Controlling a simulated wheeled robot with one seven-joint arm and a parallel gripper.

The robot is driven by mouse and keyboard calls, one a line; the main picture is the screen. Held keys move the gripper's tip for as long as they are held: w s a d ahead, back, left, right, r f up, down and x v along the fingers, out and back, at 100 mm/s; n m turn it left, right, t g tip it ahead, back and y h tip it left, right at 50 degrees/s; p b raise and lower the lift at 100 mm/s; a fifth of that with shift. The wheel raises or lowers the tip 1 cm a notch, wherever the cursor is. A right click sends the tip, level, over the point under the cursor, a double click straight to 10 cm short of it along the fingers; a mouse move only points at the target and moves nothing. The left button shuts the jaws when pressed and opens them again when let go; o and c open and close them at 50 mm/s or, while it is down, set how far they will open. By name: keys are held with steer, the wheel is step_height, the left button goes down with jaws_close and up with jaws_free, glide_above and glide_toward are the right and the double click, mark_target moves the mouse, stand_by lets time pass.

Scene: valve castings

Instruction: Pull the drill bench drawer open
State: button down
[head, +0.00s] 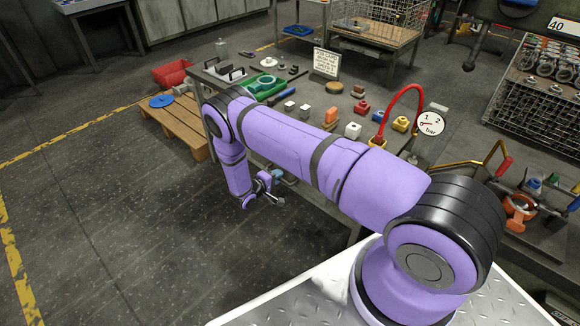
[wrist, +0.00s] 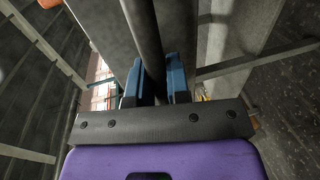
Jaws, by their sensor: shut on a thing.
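My gripper (wrist: 156,75) shows in the wrist view with its two blue fingers closed on a dark round bar (wrist: 146,30), which looks like the drawer's handle. Grey flat panels (wrist: 103,28) of the bench lie close behind the bar. In the head view my gripper (head: 268,188) is low at the near side of the drill bench (head: 300,125), below its top. My purple arm hides most of the bench front there, so the drawer's front and any gap at it cannot be made out.
The floor in front of the bench is clear.

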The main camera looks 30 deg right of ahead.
steer(key=f+v, duration=0.1)
steer(key=v, duration=0.6)
steer(key=shift+f, duration=0.25)
steer(key=shift+a, duration=0.15)
steer(key=c, duration=1.1)
jaws_free()
steer(key=v, duration=1)
steer(key=shift+a, duration=0.35)
steer(key=shift+s, duration=0.1)
